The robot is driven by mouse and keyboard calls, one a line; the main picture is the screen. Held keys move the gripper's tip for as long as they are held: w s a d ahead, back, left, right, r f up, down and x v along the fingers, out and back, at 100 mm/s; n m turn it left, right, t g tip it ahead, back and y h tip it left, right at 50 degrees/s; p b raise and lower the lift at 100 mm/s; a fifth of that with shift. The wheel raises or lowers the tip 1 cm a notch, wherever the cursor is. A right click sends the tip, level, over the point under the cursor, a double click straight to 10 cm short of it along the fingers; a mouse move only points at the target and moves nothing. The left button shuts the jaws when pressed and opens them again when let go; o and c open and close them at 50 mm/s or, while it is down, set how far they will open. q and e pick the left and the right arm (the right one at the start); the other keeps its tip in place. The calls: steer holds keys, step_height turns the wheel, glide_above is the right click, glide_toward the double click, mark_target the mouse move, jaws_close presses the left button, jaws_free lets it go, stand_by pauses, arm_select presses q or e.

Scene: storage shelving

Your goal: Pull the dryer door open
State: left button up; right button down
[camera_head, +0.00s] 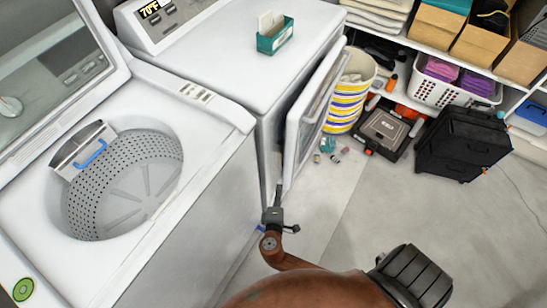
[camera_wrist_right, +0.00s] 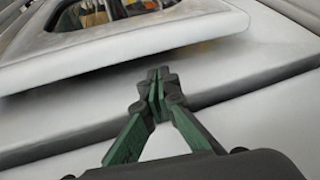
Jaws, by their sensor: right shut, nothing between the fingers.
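The white dryer (camera_head: 235,60) stands beyond the washer in the head view. Its door (camera_head: 313,105) is partly open, swung out from the front with a dark gap behind it. The door also shows in the right wrist view (camera_wrist_right: 190,40), set off from the dryer body by a dark gap. My right gripper (camera_head: 279,192) is shut and empty, its fingertips at the door's near lower edge. In the right wrist view the closed green and black fingertips (camera_wrist_right: 157,82) are at that gap; I cannot tell whether they touch the door. My left gripper is not in view.
The open top-load washer (camera_head: 190,235) stands at left. A striped basket (camera_head: 349,95) stands beyond the door, with small items (camera_head: 328,147) on the floor nearby. Black cases (camera_head: 463,140) and shelving are at the back right. The floor (camera_head: 345,205) right of the gripper is clear.

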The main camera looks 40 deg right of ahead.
step_height(320, 180, up, 10)
steer(key=a+m+t+h+b, duration=0.1)
steer(key=t+h, duration=0.1)
steer(key=h, duration=0.1)
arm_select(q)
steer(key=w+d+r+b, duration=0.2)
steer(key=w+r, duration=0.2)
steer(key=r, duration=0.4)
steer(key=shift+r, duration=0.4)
arm_select(e)
steer(key=x, duration=1)
steer(key=shift+w+a+f, duration=0.3)
steer(key=shift+w, duration=0.15)
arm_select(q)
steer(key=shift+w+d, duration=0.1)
arm_select(e)
steer(key=shift+s, duration=0.1)
